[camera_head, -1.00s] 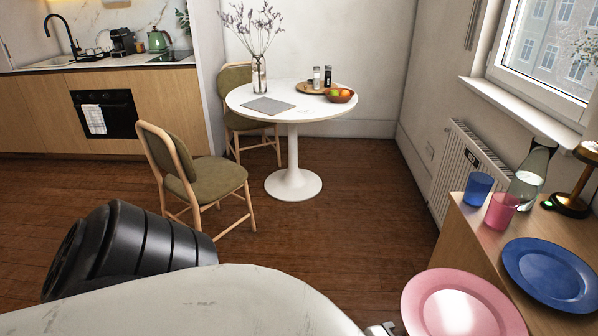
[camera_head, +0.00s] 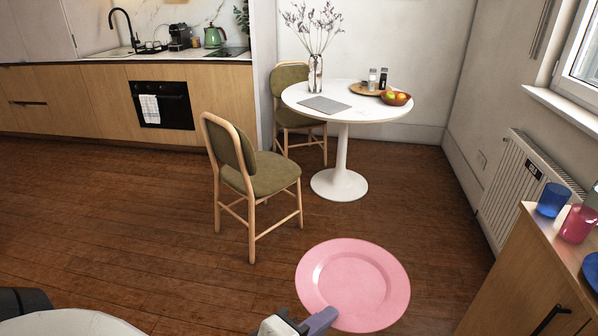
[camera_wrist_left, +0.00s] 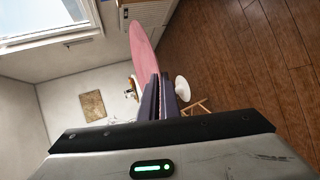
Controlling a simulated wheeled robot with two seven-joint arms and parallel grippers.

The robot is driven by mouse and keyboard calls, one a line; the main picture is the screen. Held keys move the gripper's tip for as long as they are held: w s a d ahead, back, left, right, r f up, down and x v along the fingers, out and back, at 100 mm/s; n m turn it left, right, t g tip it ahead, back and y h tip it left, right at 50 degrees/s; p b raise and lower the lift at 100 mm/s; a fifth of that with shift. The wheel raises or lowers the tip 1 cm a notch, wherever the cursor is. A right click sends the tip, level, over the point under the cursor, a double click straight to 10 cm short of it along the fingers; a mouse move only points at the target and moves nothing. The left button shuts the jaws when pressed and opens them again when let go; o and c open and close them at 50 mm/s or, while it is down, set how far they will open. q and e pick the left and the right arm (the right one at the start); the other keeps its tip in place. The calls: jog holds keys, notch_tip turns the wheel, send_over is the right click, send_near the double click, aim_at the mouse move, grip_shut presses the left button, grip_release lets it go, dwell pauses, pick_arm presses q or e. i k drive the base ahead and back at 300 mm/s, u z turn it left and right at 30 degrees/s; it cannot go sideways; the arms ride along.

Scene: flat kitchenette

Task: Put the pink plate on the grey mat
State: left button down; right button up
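The pink plate (camera_head: 354,284) is held in the air by my left gripper (camera_head: 318,322), which is shut on its near left edge. The plate is away from the sideboard, above the wood floor. In the left wrist view the plate (camera_wrist_left: 143,50) shows nearly edge-on, with its lower end between the fingers (camera_wrist_left: 163,97). The grey mat (camera_head: 325,104) lies flat on the round white table, on its near left side, with nothing on it. My right gripper is not in view.
The round white table (camera_head: 350,117) also carries a vase (camera_head: 315,72), a wooden tray with two shakers and a fruit bowl (camera_head: 397,99). A green chair (camera_head: 250,170) stands in front of it at left. The sideboard (camera_head: 530,265) with cups is at right. Open floor lies between.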

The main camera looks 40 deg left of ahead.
aim_at(319, 106)
jog(key=u, duration=0.8)
jog(key=i, duration=1.7)
jog(key=u, duration=0.35)
jog(key=i, duration=2.1)
jog(key=z, duration=0.55)
